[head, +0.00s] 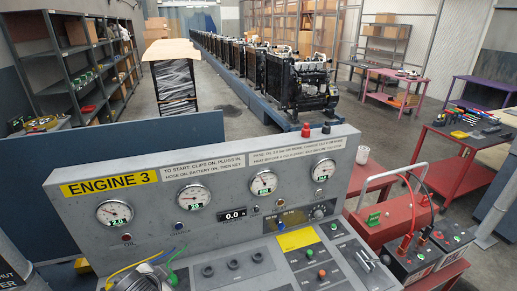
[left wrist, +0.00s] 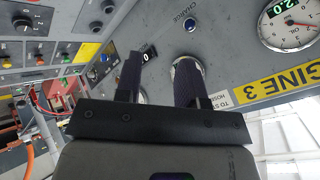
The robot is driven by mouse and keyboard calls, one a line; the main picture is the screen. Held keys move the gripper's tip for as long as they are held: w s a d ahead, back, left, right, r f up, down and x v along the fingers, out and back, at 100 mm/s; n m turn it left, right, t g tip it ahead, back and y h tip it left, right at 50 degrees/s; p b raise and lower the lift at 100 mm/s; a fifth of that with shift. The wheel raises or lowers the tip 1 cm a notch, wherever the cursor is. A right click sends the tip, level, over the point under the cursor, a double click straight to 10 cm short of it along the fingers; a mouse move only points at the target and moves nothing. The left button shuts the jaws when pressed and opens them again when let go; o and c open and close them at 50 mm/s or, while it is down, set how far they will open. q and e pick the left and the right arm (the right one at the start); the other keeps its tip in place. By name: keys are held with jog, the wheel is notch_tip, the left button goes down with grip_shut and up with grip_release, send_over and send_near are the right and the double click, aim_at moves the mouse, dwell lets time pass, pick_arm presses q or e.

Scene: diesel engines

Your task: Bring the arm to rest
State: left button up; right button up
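My left gripper (left wrist: 158,75) shows in the left wrist view with its two dark fingers apart and nothing visible between them. It faces the grey engine panel, whose yellow ENGINE 3 label (left wrist: 288,85) and blue charge lamp (left wrist: 190,24) lie beyond the fingers. The right finger partly covers a round gauge. In the head view, the engine 3 panel (head: 75,215) fills the lower middle. A dark grey rounded shape (head: 145,279) shows at the bottom edge; I cannot tell whether it is part of my left arm. My right gripper is not in view.
A battery with red and black clips (head: 412,255) is at lower right, beside a red workbench (head: 455,165). Engines (head: 300,80) stand in a row behind; the aisle floor beyond is open.

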pick_arm(q)
jog(key=s+d+r+n+t+h+p, duration=0.1)
jog(key=s+d+r+n+t+p, duration=0.2)
jog(key=s, duration=0.8)
jog(key=s+f+n+g+p, duration=0.1)
jog(key=s+f, duration=0.4)
jog(key=s, duration=0.6)
jog(key=s+d+f+n+g+h+p, duration=0.1)
jog(key=s+f+g+p, duration=0.3)
jog(key=s, duration=0.8)
jog(key=shift+d+f+n+g+p, duration=0.3)
jog(key=shift+f+g+p, duration=0.1)
jog(key=shift+g, duration=0.8)
